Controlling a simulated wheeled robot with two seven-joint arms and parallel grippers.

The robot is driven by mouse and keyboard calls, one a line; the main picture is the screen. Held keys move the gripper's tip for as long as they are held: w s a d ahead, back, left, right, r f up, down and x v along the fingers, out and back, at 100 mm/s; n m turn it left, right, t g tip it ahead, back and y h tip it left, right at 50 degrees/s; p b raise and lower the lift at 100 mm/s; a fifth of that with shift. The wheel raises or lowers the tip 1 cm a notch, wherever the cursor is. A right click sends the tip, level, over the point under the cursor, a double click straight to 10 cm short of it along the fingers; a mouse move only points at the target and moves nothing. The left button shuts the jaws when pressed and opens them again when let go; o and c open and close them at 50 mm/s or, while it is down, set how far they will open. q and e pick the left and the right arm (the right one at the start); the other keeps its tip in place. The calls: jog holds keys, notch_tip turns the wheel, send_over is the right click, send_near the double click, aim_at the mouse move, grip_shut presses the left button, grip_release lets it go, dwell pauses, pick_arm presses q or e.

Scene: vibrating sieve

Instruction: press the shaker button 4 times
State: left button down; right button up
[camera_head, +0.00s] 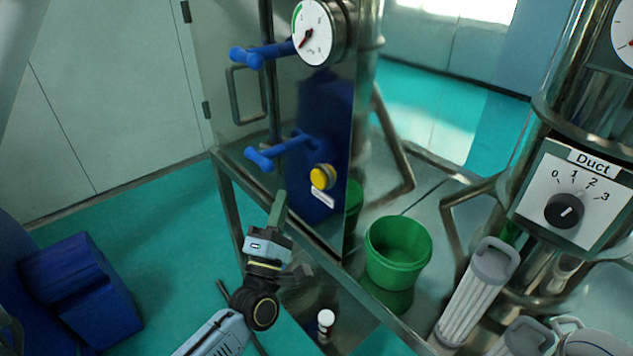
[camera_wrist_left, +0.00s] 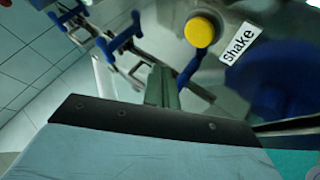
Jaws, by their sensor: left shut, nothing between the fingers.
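The shaker button is a round yellow button (camera_head: 322,176) on the shiny steel panel, with a small label below it. In the left wrist view the yellow button (camera_wrist_left: 201,30) shows at the top, beside a white label reading "shake" (camera_wrist_left: 240,44). My left gripper (camera_head: 278,202) is shut and empty, its green fingers pointing up, below and left of the button in the head view. In the left wrist view the fingers (camera_wrist_left: 163,84) lie below and left of the button, apart from it in the picture. My right gripper is not in view.
Two blue handles (camera_head: 262,52) (camera_head: 280,150) stick out from the panel near the button. A green bucket (camera_head: 398,250) stands on the steel frame to the right. A Duct dial (camera_head: 564,210) and clear grey-capped cylinders (camera_head: 475,290) are at the right. Blue boxes (camera_head: 82,285) stand at lower left.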

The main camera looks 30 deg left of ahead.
aim_at(315, 177)
pick_arm(q)
jog(key=shift+w+d+b, duration=0.25)
jog(key=shift+w+d, duration=0.1)
jog(key=shift+w, duration=0.5)
jog(key=shift+w+d+b, duration=0.25)
jog(key=shift+w+d, duration=0.1)
jog(key=shift+w, duration=0.5)
jog(key=shift+w+d+b, duration=0.25)
jog(key=shift+w+d, duration=0.1)
jog(key=shift+w, duration=0.5)
jog(key=shift+w, duration=0.15)
jog(key=shift+w+d, duration=0.2)
jog(key=shift+w, duration=0.05)
jog(key=shift+w+d+b, duration=0.3)
jog(key=shift+w+b, duration=0.3)
jog(key=shift+w, duration=0.15)
dwell(1.0)
jog(key=shift+s, duration=0.1)
jog(key=shift+s+a+p, duration=0.25)
jog(key=shift+s, duration=0.3)
jog(key=shift+s+a+p, duration=0.2)
jog(key=shift+s, duration=0.3)
